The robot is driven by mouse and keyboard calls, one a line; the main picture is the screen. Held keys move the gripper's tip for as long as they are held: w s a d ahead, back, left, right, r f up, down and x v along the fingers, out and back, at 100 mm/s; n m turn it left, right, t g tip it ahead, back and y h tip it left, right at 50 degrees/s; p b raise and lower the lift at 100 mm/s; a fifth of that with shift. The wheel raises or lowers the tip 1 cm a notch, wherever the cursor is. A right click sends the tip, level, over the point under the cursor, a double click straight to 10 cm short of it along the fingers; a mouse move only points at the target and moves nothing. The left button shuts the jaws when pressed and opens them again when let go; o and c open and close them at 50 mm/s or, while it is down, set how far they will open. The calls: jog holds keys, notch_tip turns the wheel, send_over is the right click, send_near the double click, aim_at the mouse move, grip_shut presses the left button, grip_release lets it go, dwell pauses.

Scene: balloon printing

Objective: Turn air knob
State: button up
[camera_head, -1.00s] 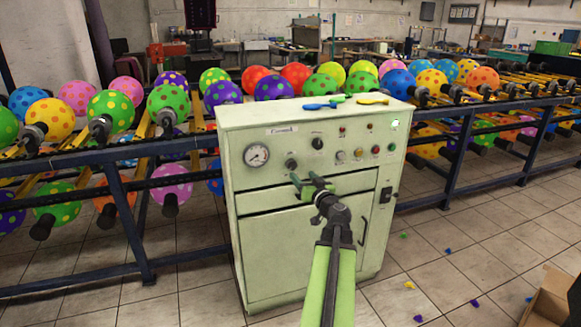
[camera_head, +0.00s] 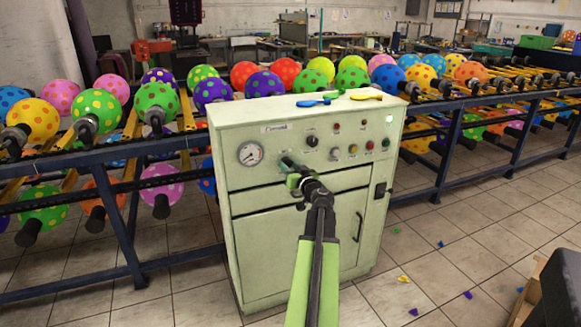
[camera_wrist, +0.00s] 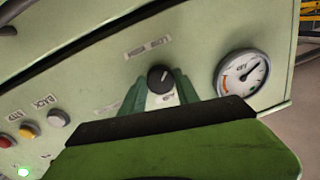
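The air knob (camera_wrist: 160,79) is a small black round knob with a white pointer mark on the pale green cabinet's front panel. In the wrist view it lies between the two green fingertips of my gripper (camera_wrist: 161,91). The fingers are apart, one on each side of the knob, and a strip of the panel label shows between them. I cannot tell whether they touch the knob. In the head view my gripper (camera_head: 288,163) is at the panel, right of the round gauge (camera_head: 250,154), and covers the air knob.
A second black knob (camera_head: 312,141) sits up and right of my gripper, with several coloured buttons (camera_head: 353,148) farther right. Flat balloons (camera_head: 313,101) lie on the cabinet top (camera_head: 235,111). Balloon racks (camera_head: 120,226) stand behind the cabinet. A dark box (camera_head: 552,290) stands at the lower right.

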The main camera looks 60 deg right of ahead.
grip_shut()
jog(key=shift+s+d, duration=0.15)
jog(key=shift+d, duration=0.05)
jog(key=shift+a, duration=0.15)
jog(key=m, duration=0.3)
jog(key=shift+f+b, duration=0.1)
jog(key=shift+b, duration=0.2)
jog(key=m, duration=0.6)
jog(key=shift+a+m+b, duration=0.15)
jog(key=shift+m+b, duration=0.15)
jog(key=shift+b, duration=0.05)
jog(key=m, duration=0.5)
jog(key=shift+m+h, duration=0.3)
jog(key=shift+h, duration=0.1)
jog(key=m, duration=0.5)
jog(key=shift+h, duration=0.3)
